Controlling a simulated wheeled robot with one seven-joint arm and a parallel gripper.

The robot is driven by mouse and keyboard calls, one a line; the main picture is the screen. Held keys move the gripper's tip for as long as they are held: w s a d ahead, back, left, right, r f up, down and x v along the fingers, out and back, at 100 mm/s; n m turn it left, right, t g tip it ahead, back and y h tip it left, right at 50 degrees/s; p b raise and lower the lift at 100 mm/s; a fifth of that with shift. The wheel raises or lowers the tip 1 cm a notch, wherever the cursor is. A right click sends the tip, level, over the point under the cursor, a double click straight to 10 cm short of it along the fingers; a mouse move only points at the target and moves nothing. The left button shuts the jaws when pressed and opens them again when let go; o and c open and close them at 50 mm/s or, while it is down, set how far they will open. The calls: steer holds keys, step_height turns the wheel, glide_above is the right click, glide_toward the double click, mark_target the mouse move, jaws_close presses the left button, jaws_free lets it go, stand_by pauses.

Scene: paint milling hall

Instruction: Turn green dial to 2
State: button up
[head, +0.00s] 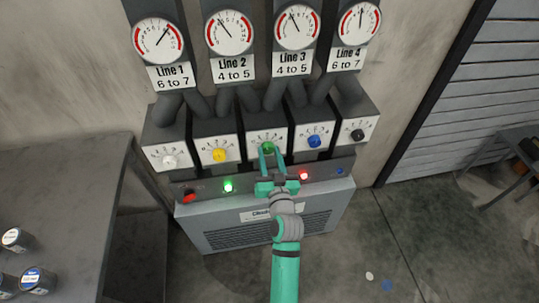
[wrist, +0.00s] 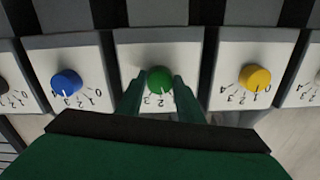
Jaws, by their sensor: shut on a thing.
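The green dial (head: 268,147) sits on the middle white panel of the row of control boxes. It also shows in the wrist view (wrist: 159,78), where the numerals appear upside down. My gripper (head: 267,152) reaches up to it from below, with one finger on each side and shut on the dial. In the wrist view my gripper (wrist: 160,84) has its fingertips against the dial's sides. The numerals 3 and 2 show below the dial there. Its white mark appears to point down near the 2, but it is small. The fingers hide part of the scale.
The yellow dial (head: 220,155) and blue dial (head: 314,141) flank the green one closely. A white dial (head: 169,160) and black dial (head: 358,135) are at the ends. A lower ledge carries a red switch (head: 190,197) and lit lamps. A grey table (head: 70,190) stands left.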

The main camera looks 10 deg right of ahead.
steer(key=shift+m, duration=1.9)
steer(key=o, duration=1.1)
steer(key=shift+c, duration=0.2)
